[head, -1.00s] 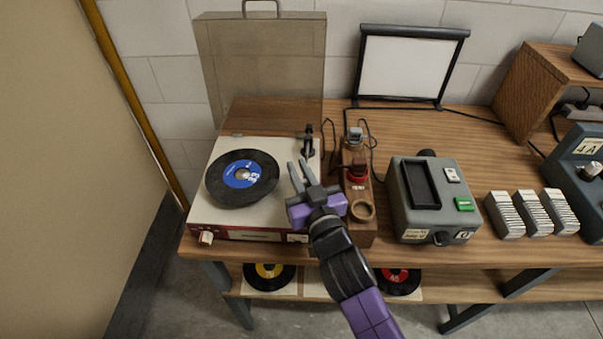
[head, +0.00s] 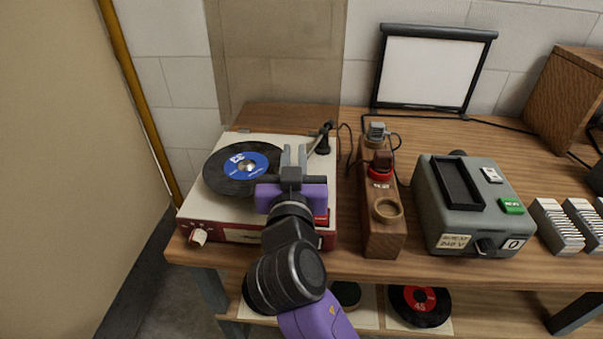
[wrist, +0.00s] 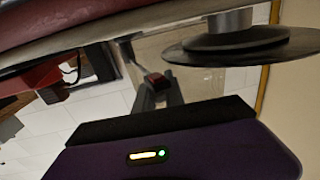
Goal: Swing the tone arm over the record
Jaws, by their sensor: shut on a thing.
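The record player (head: 190,212) stands at the left of the table, with a black record (head: 222,180) with a blue label on its platter. The tone arm (head: 313,152) runs from its dark pivot at the back right of the deck down and left towards my gripper (head: 294,152). My gripper is at the record's right edge, its fingers close together. In the wrist view, the fingers (wrist: 158,95) close on a small dark red block (wrist: 158,81), seemingly the tone arm's head. The record (wrist: 245,50) shows at upper right there. In the head view the fingers hide the tone arm's end.
A wooden block with a round cup (head: 387,210) and a red-ringed part stands close right of the player. Further right are a grey projector (head: 470,215) and slide stacks (head: 556,228). A small screen (head: 430,72) and the player's raised clear lid (head: 275,60) stand behind.

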